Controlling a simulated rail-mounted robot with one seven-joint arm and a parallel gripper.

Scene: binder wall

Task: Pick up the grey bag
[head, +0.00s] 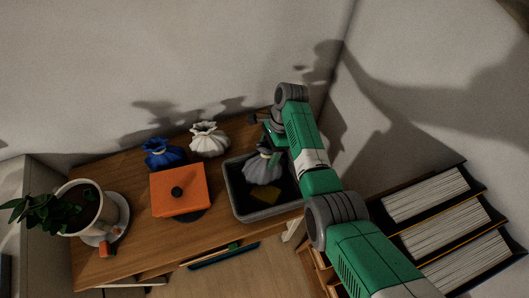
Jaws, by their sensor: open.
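The grey bag (262,170), tied at the neck, stands in a dark grey open bin (238,203) on the wooden desk. My gripper (266,146) is at the bag's tied top, at the back right part of the bin. My gripper is open. The wrist and the green arm hide part of it, so I cannot tell whether the fingers are around the neck or only beside it.
Books (428,195) stand at the right.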

